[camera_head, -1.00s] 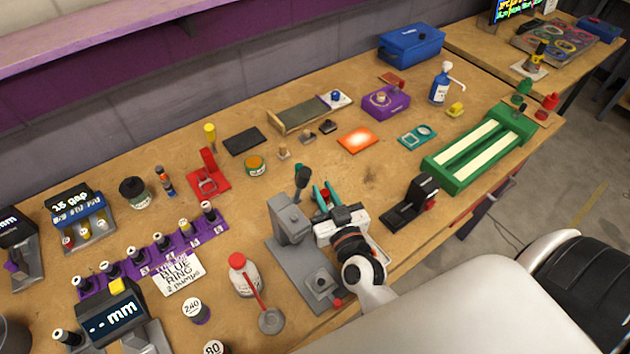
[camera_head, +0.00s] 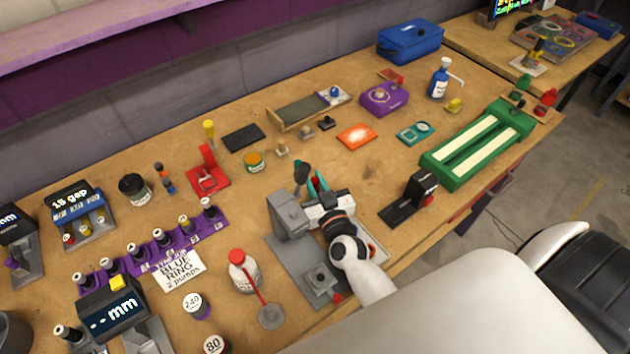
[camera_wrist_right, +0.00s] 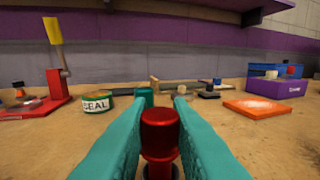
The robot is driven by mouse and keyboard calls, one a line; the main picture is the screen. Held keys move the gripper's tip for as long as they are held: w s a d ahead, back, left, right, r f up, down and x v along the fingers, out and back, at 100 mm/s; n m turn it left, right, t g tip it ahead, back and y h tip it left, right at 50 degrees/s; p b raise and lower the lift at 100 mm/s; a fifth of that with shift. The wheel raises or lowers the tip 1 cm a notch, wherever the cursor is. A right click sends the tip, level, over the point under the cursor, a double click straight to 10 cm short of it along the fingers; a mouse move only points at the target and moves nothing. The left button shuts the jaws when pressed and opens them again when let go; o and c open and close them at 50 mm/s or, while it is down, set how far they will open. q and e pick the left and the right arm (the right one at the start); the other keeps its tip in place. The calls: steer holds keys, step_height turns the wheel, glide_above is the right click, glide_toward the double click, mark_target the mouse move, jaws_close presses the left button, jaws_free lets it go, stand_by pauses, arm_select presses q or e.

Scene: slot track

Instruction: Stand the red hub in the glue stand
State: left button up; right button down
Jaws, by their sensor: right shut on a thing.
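The red hub (camera_wrist_right: 160,130) shows in the right wrist view between the teal fingers of my right gripper (camera_wrist_right: 160,112). The gripper is shut on it, and the hub looks upright. Its lower end is cut off by the frame edge. I cannot tell for certain which fixture is the glue stand. A red stand (camera_head: 208,178) is farther back left. My left gripper is not in view.
The grey press (camera_head: 288,215) stands close beside my gripper. A black and red fixture (camera_head: 410,200) is to its right. A seal tin (camera_wrist_right: 97,101), an orange pad (camera_wrist_right: 257,107) and a purple box (camera_head: 385,98) lie beyond. Bare bench lies between gripper and orange pad.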

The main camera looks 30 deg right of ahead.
steer(key=c, duration=1.3)
jaws_free()
steer(key=shift+f, duration=0.15)
steer(key=shift+r, duration=0.2)
steer(key=shift+s+f, duration=0.1)
steer(key=shift+s, duration=0.25)
steer(key=s, duration=0.4)
steer(key=s+b, duration=0.1)
steer(key=s, duration=0.1)
steer(key=shift+s+a, duration=0.15)
steer(key=shift+a, duration=0.25)
steer(key=shift+s, duration=0.25)
